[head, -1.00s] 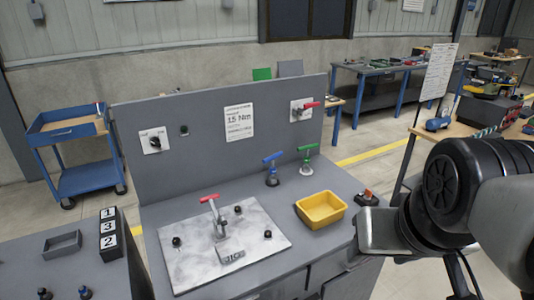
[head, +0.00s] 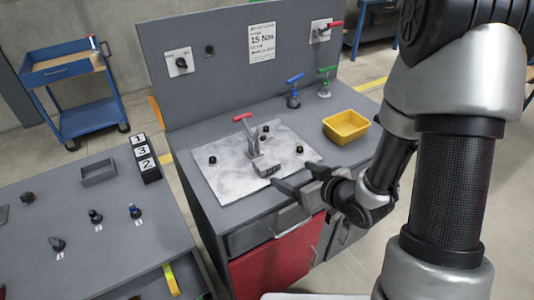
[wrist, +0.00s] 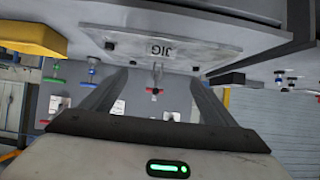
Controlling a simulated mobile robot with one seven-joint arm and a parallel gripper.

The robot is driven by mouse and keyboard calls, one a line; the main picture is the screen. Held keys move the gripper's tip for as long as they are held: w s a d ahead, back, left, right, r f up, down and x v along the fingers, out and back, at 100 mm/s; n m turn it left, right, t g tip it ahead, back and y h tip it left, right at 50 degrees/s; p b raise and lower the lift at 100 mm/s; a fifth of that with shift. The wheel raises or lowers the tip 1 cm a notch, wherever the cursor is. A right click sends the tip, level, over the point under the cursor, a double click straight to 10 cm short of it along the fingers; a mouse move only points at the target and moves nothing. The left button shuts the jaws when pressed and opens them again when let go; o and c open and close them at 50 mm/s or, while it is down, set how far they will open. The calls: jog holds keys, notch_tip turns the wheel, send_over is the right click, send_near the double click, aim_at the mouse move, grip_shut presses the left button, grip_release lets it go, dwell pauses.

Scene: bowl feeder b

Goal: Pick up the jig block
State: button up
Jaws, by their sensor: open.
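The jig block (head: 266,167) is a small grey block at the front edge of a light metal plate (head: 225,180) on the grey bench. It stands at the foot of a toggle clamp with a red handle (head: 242,117). In the wrist view, which looks upside down, the block (wrist: 158,49) shows its "JIG" label near the top, ahead of the fingers. My gripper (head: 296,178) is open and empty, just to the right of the block near the bench's front edge. The wrist view also shows the open fingers (wrist: 156,80), with nothing between them.
Black knobs (head: 299,149) stand on the plate. A yellow bin (head: 346,126) is to the right, with blue-handled (head: 294,90) and green-handled (head: 326,82) tools behind it. A grey back panel (head: 215,75) closes off the rear. A side table (head: 80,225) is at left.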

jog(key=w+f+b, duration=0.1)
jog(key=f+b, duration=0.1)
jog(key=b, duration=0.3)
send_near(265, 160)
jog(key=x, duration=0.9)
jog(key=shift+f, duration=0.3)
jog(key=c, duration=1.3)
jog(key=shift+c, duration=0.5)
jog(key=shift+r, duration=0.2)
